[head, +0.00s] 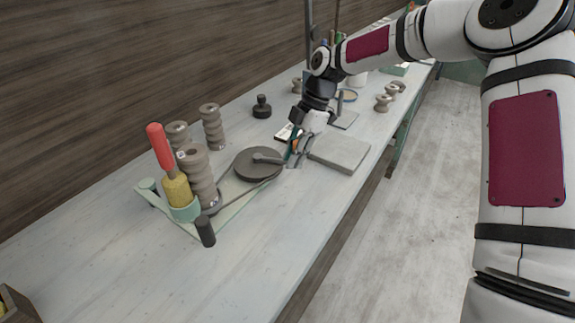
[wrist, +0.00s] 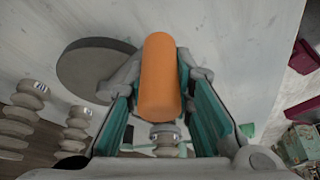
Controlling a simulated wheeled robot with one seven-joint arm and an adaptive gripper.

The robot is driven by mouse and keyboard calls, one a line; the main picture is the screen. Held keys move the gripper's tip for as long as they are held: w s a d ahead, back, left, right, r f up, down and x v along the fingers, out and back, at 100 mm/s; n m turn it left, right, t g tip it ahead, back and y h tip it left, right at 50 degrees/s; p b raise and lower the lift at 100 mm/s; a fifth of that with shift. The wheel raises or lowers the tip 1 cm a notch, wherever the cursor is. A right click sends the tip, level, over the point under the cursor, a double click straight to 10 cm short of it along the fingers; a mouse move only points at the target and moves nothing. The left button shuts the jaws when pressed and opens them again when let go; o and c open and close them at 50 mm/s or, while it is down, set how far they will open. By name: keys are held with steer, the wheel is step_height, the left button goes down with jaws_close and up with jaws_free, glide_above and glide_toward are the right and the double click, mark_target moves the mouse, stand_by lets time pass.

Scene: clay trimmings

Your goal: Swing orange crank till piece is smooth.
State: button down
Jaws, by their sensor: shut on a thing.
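The orange crank handle (wrist: 160,75) stands between my gripper's fingers in the wrist view. My gripper (head: 294,158) is shut on it; in the head view the fingers and wrist hide most of the handle. The crank's dark grey disc (head: 258,164) lies on the table just left of my gripper; it also shows in the wrist view (wrist: 92,68). A grey arm lies across the disc toward my gripper. A ridged grey-brown column (head: 197,172) stands upright at the left end of the pale green frame (head: 237,209). Its surface is too small to judge for smoothness.
A red-handled yellow tool (head: 162,150) stands in a green cup beside the column. A black peg (head: 205,231) stands at the frame's front. Similar ridged pieces (head: 211,127) and a dark knob (head: 262,107) stand behind. A grey slab (head: 340,151) lies right of my gripper. The front-left tabletop is clear.

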steer(key=w+n+b, duration=0.2)
steer(key=w+n+g+h+b, duration=0.1)
steer(key=b, duration=0.1)
steer(key=shift+w+d+f+n, duration=0.2)
steer(key=shift+d+f+n, duration=0.05)
steer(key=shift+f+n, duration=0.05)
steer(key=shift+w+r+n+g+h+b, duration=0.15)
steer(key=shift+w+n+g+h+b, duration=0.3)
steer(key=shift+w+n+b, duration=0.9)
steer(key=shift+s+n, duration=0.2)
steer(key=shift+n, duration=0.05)
steer(key=c, duration=1.4)
jaws_free()
steer(key=shift+a, duration=0.1)
steer(key=shift+o, duration=0.2)
steer(key=shift+r, duration=0.1)
steer(key=v, duration=1.2)
